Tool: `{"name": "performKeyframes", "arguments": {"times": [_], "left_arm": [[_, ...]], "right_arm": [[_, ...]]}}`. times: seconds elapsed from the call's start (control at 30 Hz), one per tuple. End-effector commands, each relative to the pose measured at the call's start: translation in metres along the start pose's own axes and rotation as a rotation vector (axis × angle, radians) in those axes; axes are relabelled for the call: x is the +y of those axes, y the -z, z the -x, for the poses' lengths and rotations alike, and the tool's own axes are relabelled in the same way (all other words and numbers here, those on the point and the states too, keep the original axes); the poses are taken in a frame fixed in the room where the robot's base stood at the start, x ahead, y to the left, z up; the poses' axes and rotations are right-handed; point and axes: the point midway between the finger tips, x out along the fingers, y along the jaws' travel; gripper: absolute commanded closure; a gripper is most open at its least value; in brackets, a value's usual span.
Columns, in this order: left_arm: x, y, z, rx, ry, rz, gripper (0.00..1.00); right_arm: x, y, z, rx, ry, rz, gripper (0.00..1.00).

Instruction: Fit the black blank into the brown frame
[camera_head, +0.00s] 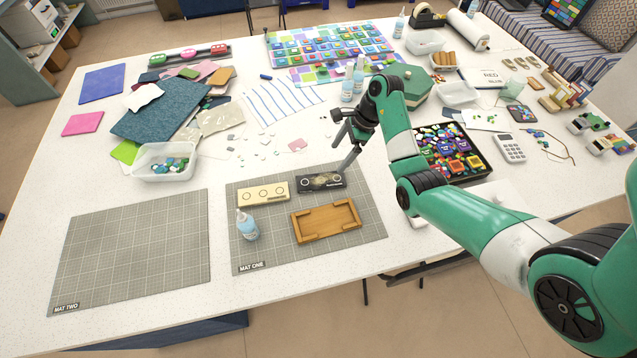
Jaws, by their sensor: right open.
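The black blank (321,182) lies flat on the grey mat labelled MAT ONE (375,226), at its back edge. The brown frame (326,220) lies on the same mat, just in front of the blank and apart from it. Its recess looks empty. My right gripper (341,159) is open and empty, with its fingers pointing down just behind and above the right end of the black blank. My left gripper is not in view.
A cream blank (263,194) lies left of the black one. A small bottle of blue liquid (247,225) stands left of the frame. The mat labelled MAT TWO (135,250) is bare. A black tray of colourful pieces (485,165) is on the right, beneath my arm.

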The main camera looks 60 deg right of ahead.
Motion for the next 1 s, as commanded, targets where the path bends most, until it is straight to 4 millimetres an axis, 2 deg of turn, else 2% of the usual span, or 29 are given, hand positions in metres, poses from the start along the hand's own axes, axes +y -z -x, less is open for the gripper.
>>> {"name": "performKeyframes", "arguments": {"times": [0.13,0.4,0.67,0.9,1.0], "left_arm": [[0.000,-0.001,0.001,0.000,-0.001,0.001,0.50],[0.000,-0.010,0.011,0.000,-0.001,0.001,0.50],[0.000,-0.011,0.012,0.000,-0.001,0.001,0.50],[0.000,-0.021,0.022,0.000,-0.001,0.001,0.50],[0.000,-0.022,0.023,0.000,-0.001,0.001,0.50]], "right_arm": [[0.000,0.000,-0.007,0.000,-0.002,0.000,0.00],[0.001,0.000,-0.057,0.000,-0.002,0.000,0.00],[0.001,-0.001,-0.068,-0.001,-0.001,0.001,0.00],[0.005,0.001,-0.109,0.000,-0.002,0.001,0.00],[0.005,0.000,-0.116,0.000,0.000,0.002,0.00]]}}
